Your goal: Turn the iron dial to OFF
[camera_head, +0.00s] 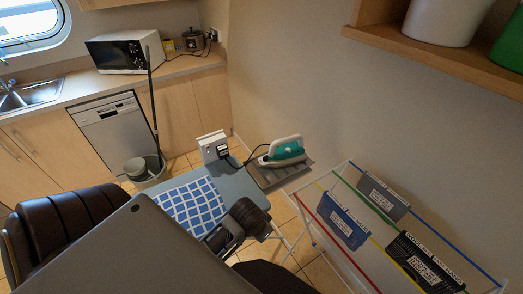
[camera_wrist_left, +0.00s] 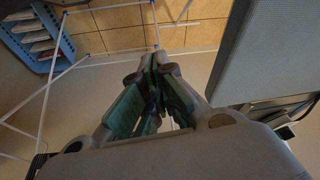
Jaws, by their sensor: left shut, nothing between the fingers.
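The iron (camera_head: 283,150), white and green, rests on a grey stand (camera_head: 285,175) at the far right end of the ironing board (camera_head: 228,183). Its dial is too small to make out. My left gripper (camera_wrist_left: 155,62) is shut and empty in the left wrist view, with its green-padded fingers together. The iron is not visible between or beside these fingers. In the head view, dark arm parts cover the near end of the board, and fingertips cannot be made out there. My right gripper is not seen.
A white socket box (camera_head: 213,146) with the iron's dark cord stands behind the board. A blue checked cloth (camera_head: 193,205) lies on it. To the right, a rack (camera_head: 347,165) carries labelled baskets, including a blue one (camera_head: 344,222). A wooden shelf (camera_head: 440,63) juts out above.

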